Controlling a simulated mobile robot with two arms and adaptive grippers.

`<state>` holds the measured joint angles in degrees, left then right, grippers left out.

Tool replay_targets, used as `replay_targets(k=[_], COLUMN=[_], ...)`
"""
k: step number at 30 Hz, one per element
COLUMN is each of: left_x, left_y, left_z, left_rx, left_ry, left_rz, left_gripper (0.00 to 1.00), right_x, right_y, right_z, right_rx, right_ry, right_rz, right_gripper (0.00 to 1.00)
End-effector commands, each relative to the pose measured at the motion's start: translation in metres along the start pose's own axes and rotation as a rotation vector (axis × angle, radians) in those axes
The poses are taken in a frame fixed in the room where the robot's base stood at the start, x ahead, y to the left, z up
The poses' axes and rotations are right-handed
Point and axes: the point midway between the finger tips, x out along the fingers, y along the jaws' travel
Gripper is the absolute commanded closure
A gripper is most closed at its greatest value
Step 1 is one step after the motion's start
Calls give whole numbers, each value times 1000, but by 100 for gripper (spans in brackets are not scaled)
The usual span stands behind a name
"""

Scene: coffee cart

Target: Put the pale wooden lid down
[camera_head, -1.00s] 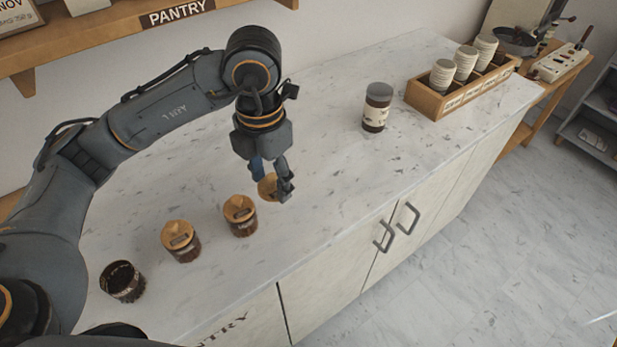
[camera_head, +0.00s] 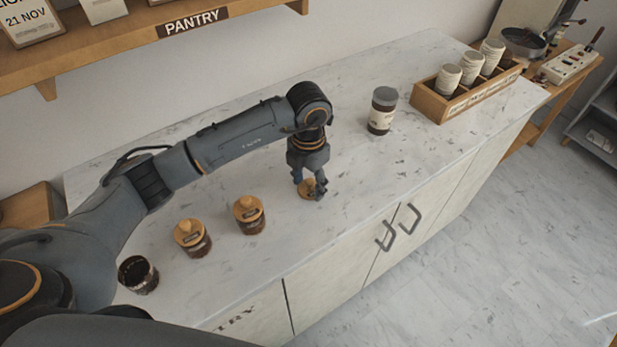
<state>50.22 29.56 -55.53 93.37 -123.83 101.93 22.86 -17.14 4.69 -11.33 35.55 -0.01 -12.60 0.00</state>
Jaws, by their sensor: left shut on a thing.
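The pale wooden lid (camera_head: 306,192) is a small round disc, partly hidden by the fingers. My left gripper (camera_head: 311,190) points down and is shut on it, low over the marble counter (camera_head: 350,215). I cannot tell whether the lid touches the counter. An open jar (camera_head: 138,276) with dark contents stands without a lid at the near left. Two similar jars with wooden lids, one (camera_head: 192,238) and another (camera_head: 249,214), stand between it and my gripper. My right gripper is not in view.
A jar with a grey top (camera_head: 382,110) stands right of my gripper. A wooden crate (camera_head: 432,106) of stacked cups is at the far right end. A pantry shelf (camera_head: 100,45) hangs at upper left. The counter around my gripper is clear.

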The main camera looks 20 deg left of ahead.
Motion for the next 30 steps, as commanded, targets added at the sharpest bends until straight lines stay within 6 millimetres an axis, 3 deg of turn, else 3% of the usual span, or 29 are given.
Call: replay_targets(k=[8,9,12,23,26,30], left_x=[4,4,3,1,-5,-29], left_y=[0,0,0,0,0,1], left_z=[0,0,0,0,1,1], left_rx=[0,0,0,-1,0,1], left_ry=[-1,-1,-1,-1,-4,-6], left_rz=[0,0,0,0,0,2], left_gripper=[69,45,25,24,24,24], right_x=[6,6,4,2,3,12], right_y=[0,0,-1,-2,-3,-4], right_z=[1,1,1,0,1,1], right_rx=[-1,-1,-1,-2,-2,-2], right_ry=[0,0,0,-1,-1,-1], right_rz=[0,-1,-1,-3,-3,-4], right_gripper=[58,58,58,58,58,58])
